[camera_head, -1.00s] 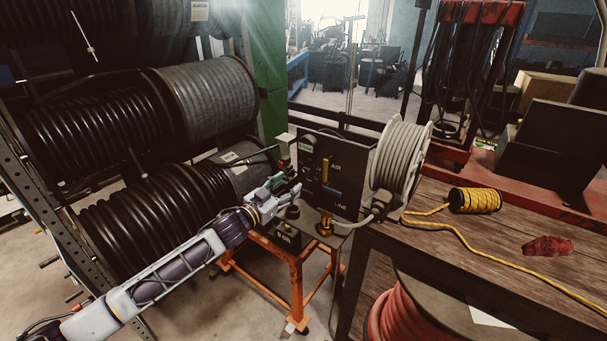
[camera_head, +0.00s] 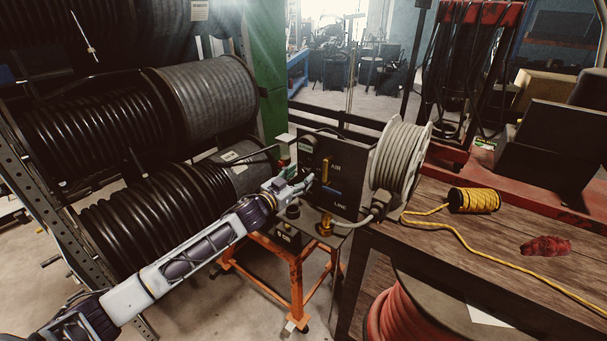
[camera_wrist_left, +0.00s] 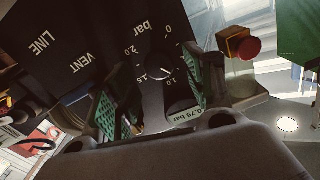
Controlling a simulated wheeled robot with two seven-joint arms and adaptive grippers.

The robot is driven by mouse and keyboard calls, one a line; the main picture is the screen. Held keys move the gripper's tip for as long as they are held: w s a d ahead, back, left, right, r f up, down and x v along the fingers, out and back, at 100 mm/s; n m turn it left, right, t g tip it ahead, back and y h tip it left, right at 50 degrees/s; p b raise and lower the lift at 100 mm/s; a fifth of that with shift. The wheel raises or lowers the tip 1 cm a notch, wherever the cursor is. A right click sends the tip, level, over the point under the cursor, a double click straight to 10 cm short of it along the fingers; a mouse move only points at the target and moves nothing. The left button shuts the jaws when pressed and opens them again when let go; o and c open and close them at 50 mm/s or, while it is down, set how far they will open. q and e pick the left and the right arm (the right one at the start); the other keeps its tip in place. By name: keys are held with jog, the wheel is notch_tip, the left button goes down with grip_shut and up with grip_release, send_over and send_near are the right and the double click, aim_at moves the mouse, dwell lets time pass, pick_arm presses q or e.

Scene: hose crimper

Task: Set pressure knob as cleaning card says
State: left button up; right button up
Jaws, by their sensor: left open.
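The dark pressure knob (camera_wrist_left: 155,82) shows in the left wrist view, on a black panel with a scale marked "bar". The picture is turned, and a white pointer line shows on the knob, but its exact reading is unclear. A pale label (camera_wrist_left: 187,115) reads "0.75 bar"; I cannot tell whether it is the cleaning card. My left gripper (camera_wrist_left: 150,100) is open, its green-padded fingers on either side of the knob, with contact unclear. In the head view, my left gripper (camera_head: 304,183) is at the panel (camera_head: 345,160) and hides the knob. My right gripper is out of view.
A red button on a yellow box (camera_wrist_left: 243,46) is beside the panel. A yellow lever (camera_head: 325,171) and a blue lever (camera_head: 331,192) are close to the gripper. A grey hose reel (camera_head: 396,155) stands right of the panel, black hose reels (camera_head: 150,215) left.

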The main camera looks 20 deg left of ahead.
aim_at(307, 172)
pick_arm(q)
jog(key=shift+x, duration=1.25)
jog(key=shift+w, duration=0.1)
jog(key=shift+c, duration=0.2)
jog(key=c, duration=0.9)
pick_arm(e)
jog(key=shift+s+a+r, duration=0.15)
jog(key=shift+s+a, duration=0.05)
